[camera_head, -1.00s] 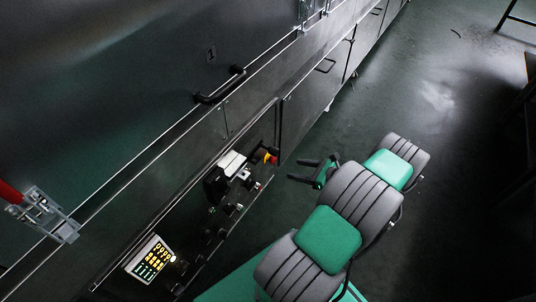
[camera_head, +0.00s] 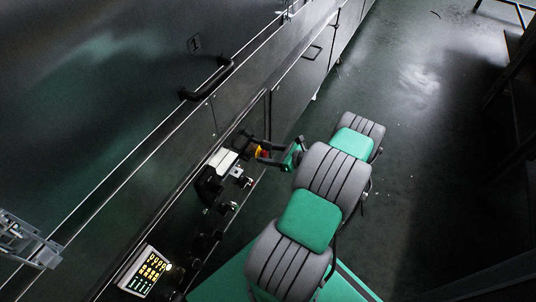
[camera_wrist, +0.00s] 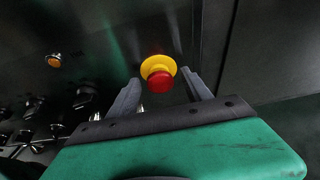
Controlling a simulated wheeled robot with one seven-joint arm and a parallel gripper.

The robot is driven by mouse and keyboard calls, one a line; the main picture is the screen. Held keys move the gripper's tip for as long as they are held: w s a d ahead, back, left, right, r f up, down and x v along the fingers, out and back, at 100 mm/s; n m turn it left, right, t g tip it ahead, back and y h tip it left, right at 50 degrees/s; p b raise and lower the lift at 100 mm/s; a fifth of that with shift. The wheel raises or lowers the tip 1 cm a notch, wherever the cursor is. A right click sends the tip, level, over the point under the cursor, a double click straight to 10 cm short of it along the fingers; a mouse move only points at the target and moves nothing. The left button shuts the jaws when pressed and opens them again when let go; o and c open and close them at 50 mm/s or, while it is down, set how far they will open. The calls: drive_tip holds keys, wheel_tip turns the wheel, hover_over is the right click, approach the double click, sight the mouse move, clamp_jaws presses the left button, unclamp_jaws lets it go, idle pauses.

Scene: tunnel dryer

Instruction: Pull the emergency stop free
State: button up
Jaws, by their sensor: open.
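The emergency stop (camera_wrist: 160,79) is a red mushroom button on a yellow round base, on the dark machine panel. In the wrist view it lies between and just beyond the two grey fingertips of my gripper (camera_wrist: 157,85), which is open. In the head view the red and yellow of the emergency stop (camera_head: 262,152) show at the tips of my gripper (camera_head: 263,153), one finger to each side. I cannot tell whether the fingers touch it.
A lit keypad (camera_head: 149,271) and several dark knobs sit on the panel nearer me. A white-topped box (camera_head: 222,161) juts out beside the stop. A black door handle (camera_head: 207,80) sticks out above. The floor (camera_head: 420,120) to the right is largely clear.

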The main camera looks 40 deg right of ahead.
drive_tip(key=shift+c, duration=0.6)
clamp_jaws()
idle(0.7)
